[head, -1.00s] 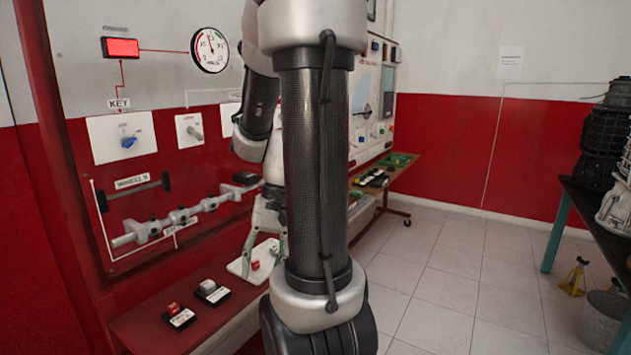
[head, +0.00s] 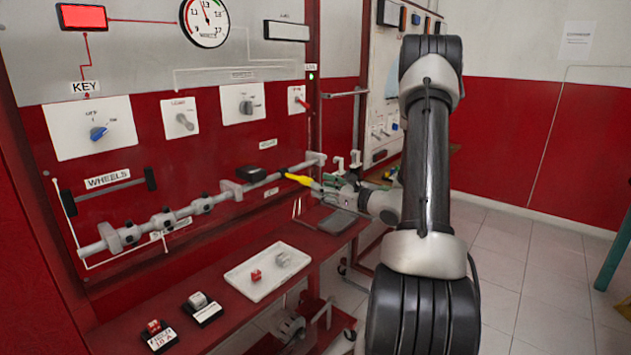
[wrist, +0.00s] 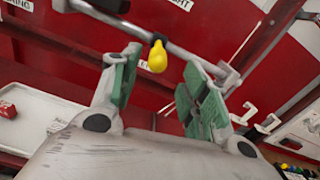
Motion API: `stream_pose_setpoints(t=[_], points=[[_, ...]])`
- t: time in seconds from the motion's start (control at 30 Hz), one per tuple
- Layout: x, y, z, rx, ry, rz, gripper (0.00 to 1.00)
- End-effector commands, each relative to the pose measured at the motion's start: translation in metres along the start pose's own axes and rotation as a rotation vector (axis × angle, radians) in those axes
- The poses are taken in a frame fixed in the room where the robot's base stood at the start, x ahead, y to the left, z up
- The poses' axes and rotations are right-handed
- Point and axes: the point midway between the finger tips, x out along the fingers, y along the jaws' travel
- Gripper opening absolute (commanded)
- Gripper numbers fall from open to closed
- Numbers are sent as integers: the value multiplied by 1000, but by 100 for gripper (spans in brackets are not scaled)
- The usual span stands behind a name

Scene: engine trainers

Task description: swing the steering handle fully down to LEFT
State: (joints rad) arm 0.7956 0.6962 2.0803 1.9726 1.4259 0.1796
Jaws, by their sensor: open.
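The steering handle has a yellow grip (head: 299,179) near the right end of a grey rod assembly on the red panel. In the wrist view the yellow grip (wrist: 157,56) hangs from the grey bar, just beyond and between my fingertips. My gripper (head: 328,188) reaches in from the right, close to the grip. In the wrist view my gripper (wrist: 160,80) is open, with its green-padded fingers spread on either side and nothing held. I cannot tell whether either finger touches the handle.
A white tray (head: 240,287) with a red and a grey block lies on the red shelf below. Small labelled blocks (head: 203,309) stand left of it. The key switch (head: 98,133) and other knobs are above. White hooks (head: 354,160) stick out right of the handle.

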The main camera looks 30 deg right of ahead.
Motion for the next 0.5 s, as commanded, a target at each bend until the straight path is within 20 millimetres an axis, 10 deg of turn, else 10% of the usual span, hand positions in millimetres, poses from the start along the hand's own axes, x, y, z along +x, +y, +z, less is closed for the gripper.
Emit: stream_pose_setpoints(t=[0.5], points=[[66, 2, -1, -1, 2, 4, 45]])
